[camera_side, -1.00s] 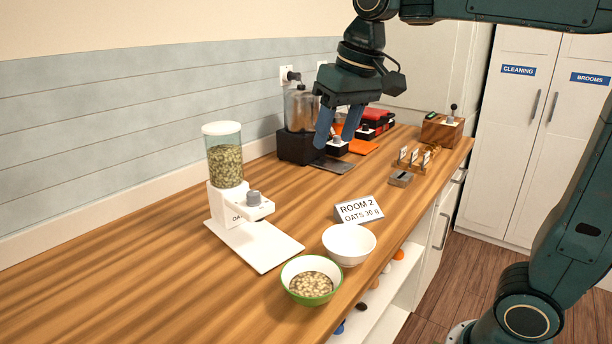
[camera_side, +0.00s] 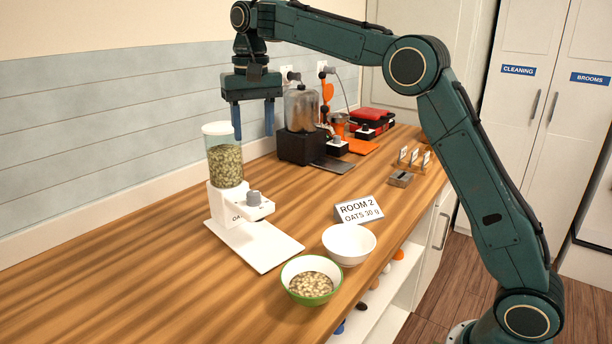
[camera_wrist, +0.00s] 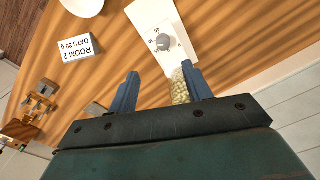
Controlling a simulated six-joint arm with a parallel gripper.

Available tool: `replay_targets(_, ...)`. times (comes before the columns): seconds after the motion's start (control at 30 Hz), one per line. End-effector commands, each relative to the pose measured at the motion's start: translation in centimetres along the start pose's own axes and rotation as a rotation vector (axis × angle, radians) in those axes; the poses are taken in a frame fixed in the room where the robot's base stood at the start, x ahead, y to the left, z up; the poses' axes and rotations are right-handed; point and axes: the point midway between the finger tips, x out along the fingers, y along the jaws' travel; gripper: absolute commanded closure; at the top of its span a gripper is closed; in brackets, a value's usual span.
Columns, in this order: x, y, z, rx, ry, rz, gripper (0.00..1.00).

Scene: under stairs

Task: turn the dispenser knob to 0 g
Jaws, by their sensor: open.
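The oats dispenser (camera_side: 225,168) stands on the wooden counter, a clear hopper of oats on a white body with a white base plate. Its grey knob (camera_side: 253,198) sits on top of the white front block; in the wrist view the knob (camera_wrist: 163,43) shows with dial marks around it, too small to read surely. My gripper (camera_side: 253,137) is open and empty, pointing down above and behind the dispenser, apart from it. In the wrist view my gripper (camera_wrist: 160,80) has its two blue fingers spread, with the hopper (camera_wrist: 181,88) partly hidden behind the right finger.
A green-rimmed bowl of oats (camera_side: 293,270) and an empty white bowl (camera_side: 349,245) stand front right of the dispenser. A sign (camera_side: 359,210) reads "ROOM 2 OATS 30 g". A blender-like machine (camera_side: 301,125) stands behind. The counter left of the dispenser is clear.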

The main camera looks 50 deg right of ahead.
Motion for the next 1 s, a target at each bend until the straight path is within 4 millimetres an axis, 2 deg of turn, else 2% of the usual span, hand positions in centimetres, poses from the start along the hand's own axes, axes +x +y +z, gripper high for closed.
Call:
replay_targets(0.23,1.2,-0.7,-1.3,0.026,-0.023,0.012,0.51)
replay_targets(0.67,1.8,-0.7,-1.4,0.028,-0.025,0.013,0.51)
replay_targets(1.0,4.1,-0.7,-1.2,0.028,-0.026,0.014,0.51)
